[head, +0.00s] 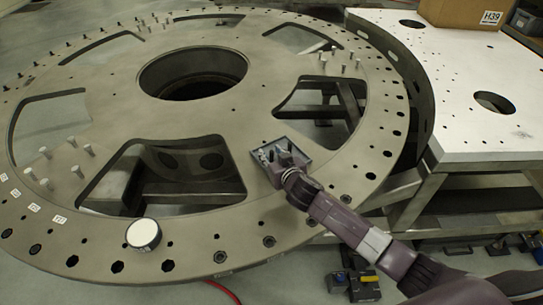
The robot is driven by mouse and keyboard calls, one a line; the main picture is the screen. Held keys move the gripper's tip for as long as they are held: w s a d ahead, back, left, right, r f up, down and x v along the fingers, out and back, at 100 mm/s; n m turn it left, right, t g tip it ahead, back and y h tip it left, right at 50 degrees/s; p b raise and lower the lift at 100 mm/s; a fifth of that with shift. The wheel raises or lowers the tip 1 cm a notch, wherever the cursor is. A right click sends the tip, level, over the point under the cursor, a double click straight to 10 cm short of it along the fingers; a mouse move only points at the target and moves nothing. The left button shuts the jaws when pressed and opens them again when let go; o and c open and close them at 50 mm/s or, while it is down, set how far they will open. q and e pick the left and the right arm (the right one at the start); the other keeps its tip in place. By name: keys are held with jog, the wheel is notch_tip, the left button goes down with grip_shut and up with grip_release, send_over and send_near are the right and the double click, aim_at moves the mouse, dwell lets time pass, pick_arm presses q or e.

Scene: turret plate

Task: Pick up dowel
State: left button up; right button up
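A small grey tray (304,155) lies on the large round turret plate (205,130), right of its centre. My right gripper (274,158) is over and partly in the tray, reaching in from the lower right. Its fingers are small and dark here, and I cannot tell whether they are open or hold anything. Whatever lies in the tray is mostly hidden by the gripper, and no dowel can be made out clearly there. Several light upright pegs, which look like dowels, stand in the plate at left (45,152), at the back and at the upper right. My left gripper is not in view.
A white round canister (143,234) stands on the plate's front rim. The plate has large cutouts and a round centre hole (192,74). A metal table (470,90) with a cardboard box (465,12) is at right. A yellow-and-black item (364,287) lies on the floor.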

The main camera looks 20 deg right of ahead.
grip_shut()
dwell(0.3)
